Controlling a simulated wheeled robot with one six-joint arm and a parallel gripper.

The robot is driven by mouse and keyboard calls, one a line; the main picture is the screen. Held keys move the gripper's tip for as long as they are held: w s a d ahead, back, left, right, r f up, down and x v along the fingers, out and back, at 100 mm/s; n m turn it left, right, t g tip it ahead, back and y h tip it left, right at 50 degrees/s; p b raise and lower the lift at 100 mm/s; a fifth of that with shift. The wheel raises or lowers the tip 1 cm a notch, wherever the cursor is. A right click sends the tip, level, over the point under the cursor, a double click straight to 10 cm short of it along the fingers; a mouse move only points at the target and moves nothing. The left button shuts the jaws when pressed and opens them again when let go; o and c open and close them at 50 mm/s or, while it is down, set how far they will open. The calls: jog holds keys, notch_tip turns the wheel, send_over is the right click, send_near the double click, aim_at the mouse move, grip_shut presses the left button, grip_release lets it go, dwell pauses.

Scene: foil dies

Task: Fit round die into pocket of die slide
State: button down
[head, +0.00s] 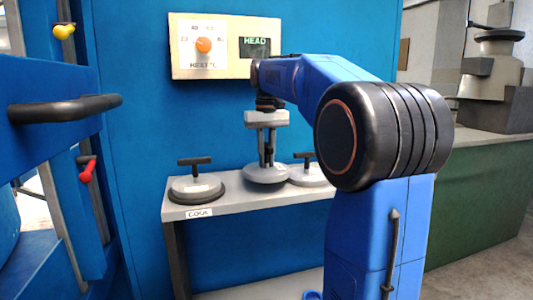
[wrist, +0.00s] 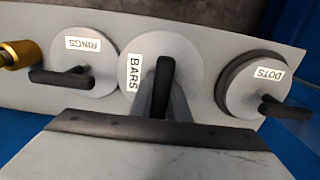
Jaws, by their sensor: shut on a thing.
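My gripper (head: 266,150) is shut on the T-handle of the round grey die labelled BARS (wrist: 133,62). The same die shows under my gripper in the head view (head: 264,174), over the shelf; I cannot tell whether it touches the shelf. In the wrist view, the RINGS die (wrist: 98,76) is on its left and the DOTS die (wrist: 243,95) on its right, with a dark ring around its edge. In the head view, a die on a dark base (head: 195,188) sits at left, and another die (head: 312,176) is partly hidden at right. I cannot make out the die slide or its pocket.
The grey shelf (head: 236,205) has a COOL label on its front. A heater panel (head: 223,47) reading HEAD hangs above. A blue frame with a black handle (head: 66,109) stands at left. A gold cylinder (wrist: 20,54) lies at the wrist view's left edge.

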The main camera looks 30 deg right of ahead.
aim_at(267, 163)
jog(key=shift+f, duration=1.85)
jog(key=shift+f, duration=0.1)
jog(key=c, duration=1.7)
grip_release()
notch_tip(267, 163, up, 12)
jog(key=shift+r, duration=0.1)
jog(key=shift+s, duration=0.1)
